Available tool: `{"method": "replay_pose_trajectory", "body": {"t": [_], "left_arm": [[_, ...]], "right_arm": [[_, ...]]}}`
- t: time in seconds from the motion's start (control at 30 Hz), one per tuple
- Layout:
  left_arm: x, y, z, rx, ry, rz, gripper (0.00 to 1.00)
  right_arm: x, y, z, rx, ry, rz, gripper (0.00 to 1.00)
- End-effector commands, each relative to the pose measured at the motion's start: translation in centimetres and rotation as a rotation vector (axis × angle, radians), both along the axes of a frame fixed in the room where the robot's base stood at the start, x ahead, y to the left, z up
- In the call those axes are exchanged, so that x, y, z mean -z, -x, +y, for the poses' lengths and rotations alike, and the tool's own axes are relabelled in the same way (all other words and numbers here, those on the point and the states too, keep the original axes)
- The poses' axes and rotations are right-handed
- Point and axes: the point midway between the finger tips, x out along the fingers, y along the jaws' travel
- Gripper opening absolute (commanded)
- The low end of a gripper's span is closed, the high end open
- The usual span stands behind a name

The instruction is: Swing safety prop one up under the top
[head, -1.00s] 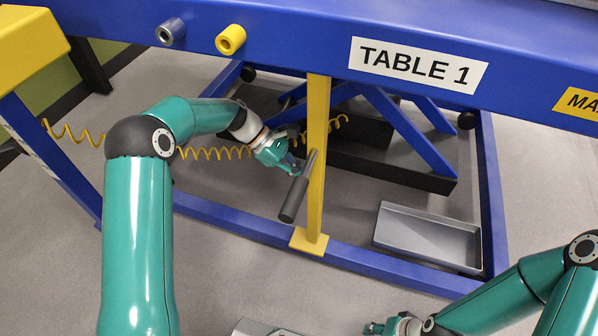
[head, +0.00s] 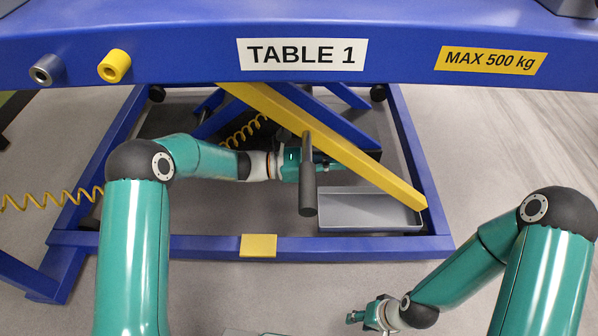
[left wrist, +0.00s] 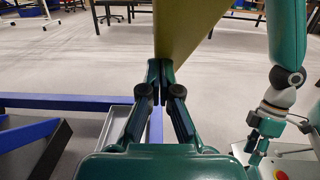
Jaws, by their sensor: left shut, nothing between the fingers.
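Safety prop one is a yellow bar (head: 345,150) under the blue table top (head: 190,62). It slants from upper left down to the lower right, its low end near the right side of the base frame. A dark grey handle (head: 307,185) sticks out from it. My left gripper (head: 326,163) is shut and empty, behind the handle at the bar's underside. In the left wrist view its closed fingertips (left wrist: 160,72) are right at the prop (left wrist: 185,30), apparently touching. My right gripper (head: 356,316) is low at front right, too small to judge its fingers.
A yellow foot pad (head: 258,246) sits bare on the blue base frame (head: 350,246). A grey tray (head: 375,212) lies on the floor behind the frame's front bar. A coiled yellow hose (head: 45,198) runs at left. Grey and yellow knobs (head: 114,66) project from the table edge.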

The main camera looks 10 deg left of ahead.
Motion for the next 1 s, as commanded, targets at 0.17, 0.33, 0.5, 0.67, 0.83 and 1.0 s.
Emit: {"method": "replay_pose_trajectory", "body": {"t": [0.17, 0.33, 0.5, 0.67, 0.83, 1.0], "left_arm": [[-4.6, -0.3, -4.2, 0.008, 0.174, -0.026, 0.0], [-9.2, -0.7, -7.1, 0.007, 0.334, -0.047, 0.0], [-13.8, -1.0, -9.1, 0.004, 0.484, -0.066, 0.0], [-17.7, -1.2, -10.0, 0.002, 0.494, -0.071, 0.0], [-20.3, -1.3, -10.6, 0.001, 0.554, -0.076, 0.0], [-21.7, -1.4, -10.7, -0.001, 0.605, -0.082, 0.0]], "right_arm": [[-1.0, 0.0, 0.0, 0.0, 0.0, 0.0, 0.4], [-2.2, 0.0, 0.0, 0.0, 0.0, 0.0, 0.4], [-3.7, 0.0, 0.0, 0.0, 0.0, 0.0, 0.4], [-4.9, 0.0, 0.0, 0.0, 0.0, 0.0, 0.4], [-5.7, 0.0, 0.0, 0.0, 0.0, 0.0, 0.4], [-6.2, 0.0, 0.0, 0.0, 0.0, 0.0, 0.4]]}}
